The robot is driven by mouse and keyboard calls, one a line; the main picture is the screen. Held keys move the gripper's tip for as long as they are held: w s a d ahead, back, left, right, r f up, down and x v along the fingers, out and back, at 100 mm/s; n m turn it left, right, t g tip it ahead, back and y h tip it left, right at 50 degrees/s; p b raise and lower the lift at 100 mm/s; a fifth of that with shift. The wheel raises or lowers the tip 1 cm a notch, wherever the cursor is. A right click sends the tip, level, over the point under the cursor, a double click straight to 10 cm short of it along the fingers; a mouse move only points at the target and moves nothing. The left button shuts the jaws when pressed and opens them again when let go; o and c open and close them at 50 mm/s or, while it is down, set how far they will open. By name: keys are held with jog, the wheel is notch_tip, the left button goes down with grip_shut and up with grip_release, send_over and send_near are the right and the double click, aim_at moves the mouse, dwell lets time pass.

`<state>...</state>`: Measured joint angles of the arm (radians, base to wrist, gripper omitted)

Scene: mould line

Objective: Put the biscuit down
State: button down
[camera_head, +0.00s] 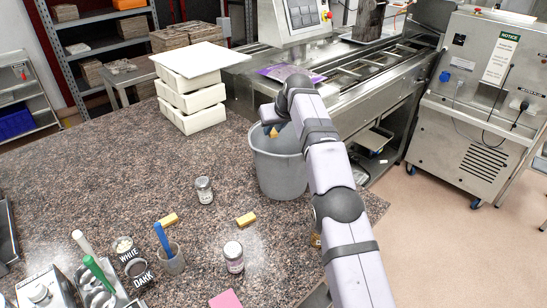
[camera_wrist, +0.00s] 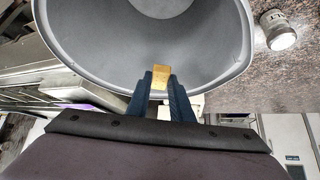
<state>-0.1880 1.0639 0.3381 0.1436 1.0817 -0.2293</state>
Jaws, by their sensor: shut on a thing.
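My gripper (camera_head: 271,128) is over the grey bin (camera_head: 279,176), near its rim. In the wrist view my gripper (camera_wrist: 161,88) is shut on a golden, block-shaped biscuit (camera_wrist: 160,76), held between two dark blue fingers. The biscuit (camera_head: 274,133) shows only as a small patch in the head view. The bin's inner wall (camera_wrist: 90,45) fills the upper wrist view behind the biscuit. Two more golden biscuits lie on the speckled counter, one at the left (camera_head: 169,219) and one nearer the bin (camera_head: 246,219).
Jars (camera_head: 204,190) and (camera_head: 233,257) stand on the counter left of the bin. A cup with a blue-handled tool (camera_head: 171,258) is at the front left. Stacked white moulds (camera_head: 191,104) stand behind. The steel line (camera_head: 352,75) runs behind the bin. Counter left of the bin is partly clear.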

aim_at(274, 135)
jog(key=shift+f+b, duration=0.75)
jog(key=shift+f, duration=0.7)
jog(key=shift+f, duration=0.1)
jog(key=shift+f+b, duration=1.1)
jog(key=shift+f, duration=0.9)
jog(key=shift+f+b, duration=0.3)
jog(key=shift+f, duration=0.35)
jog(key=c, duration=1.6)
grip_release()
jog(key=shift+o, duration=0.2)
jog(key=shift+r, duration=0.1)
